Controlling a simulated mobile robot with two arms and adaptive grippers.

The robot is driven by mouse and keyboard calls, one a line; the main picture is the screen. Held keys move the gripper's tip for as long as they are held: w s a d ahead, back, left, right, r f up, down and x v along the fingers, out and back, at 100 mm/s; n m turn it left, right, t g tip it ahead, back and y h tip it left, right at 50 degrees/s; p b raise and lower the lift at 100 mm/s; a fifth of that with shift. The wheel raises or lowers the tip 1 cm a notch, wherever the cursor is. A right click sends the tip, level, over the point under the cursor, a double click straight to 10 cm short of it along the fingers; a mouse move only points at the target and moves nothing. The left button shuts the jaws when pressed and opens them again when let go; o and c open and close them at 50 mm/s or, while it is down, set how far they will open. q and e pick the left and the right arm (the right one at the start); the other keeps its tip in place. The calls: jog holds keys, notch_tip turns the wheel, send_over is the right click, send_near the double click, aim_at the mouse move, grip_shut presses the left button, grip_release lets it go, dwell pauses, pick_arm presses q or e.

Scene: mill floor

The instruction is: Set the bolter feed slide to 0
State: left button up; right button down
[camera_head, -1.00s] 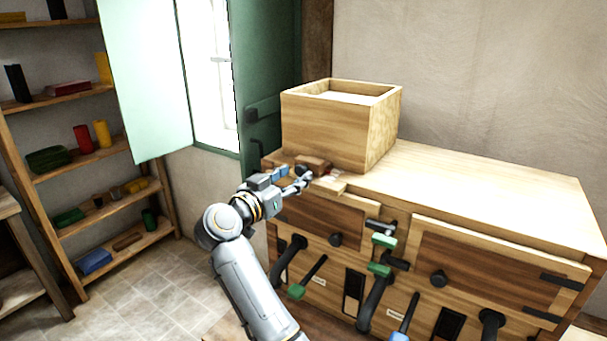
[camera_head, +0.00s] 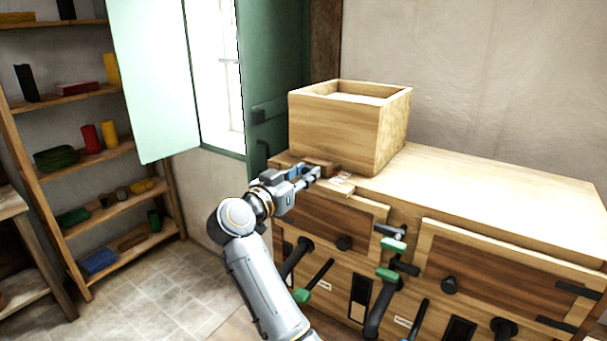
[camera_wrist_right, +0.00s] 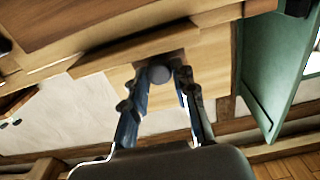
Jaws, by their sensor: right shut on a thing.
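The bolter's wooden hopper box (camera_head: 345,125) stands on top of the wooden cabinet (camera_head: 490,190), at its left end. A small red-brown block (camera_head: 327,167), seemingly the feed slide, lies at the foot of the box's front. My right gripper (camera_head: 313,173) is at this block, in front of the box. In the right wrist view, my right gripper (camera_wrist_right: 168,74) has its two fingers around a dark round knob (camera_wrist_right: 158,74) and is shut on it. The scale and the slide's reading are too small to make out. My left gripper is not in view.
A green shutter (camera_head: 275,75) stands open behind the box. Shelves (camera_head: 95,150) stand at the left. The cabinet top's right side is clear.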

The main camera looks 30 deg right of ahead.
aim_at(306, 172)
jog(key=shift+w+d+r+p, duration=0.15)
jog(key=shift+d+p, duration=0.2)
jog(key=shift+p, duration=0.05)
jog(key=p+x, duration=0.2)
jog(key=x, duration=0.1)
jog(key=shift+d, duration=0.1)
jog(key=c, duration=1.1)
grip_release()
jog(key=shift+w+d+f, duration=0.1)
jog(key=shift+d+f, duration=0.15)
jog(key=shift+d, duration=0.05)
jog(key=shift+a, duration=0.55)
jog(key=v, duration=0.6)
jog(key=shift+s+a, duration=0.15)
jog(key=shift+s, duration=0.05)
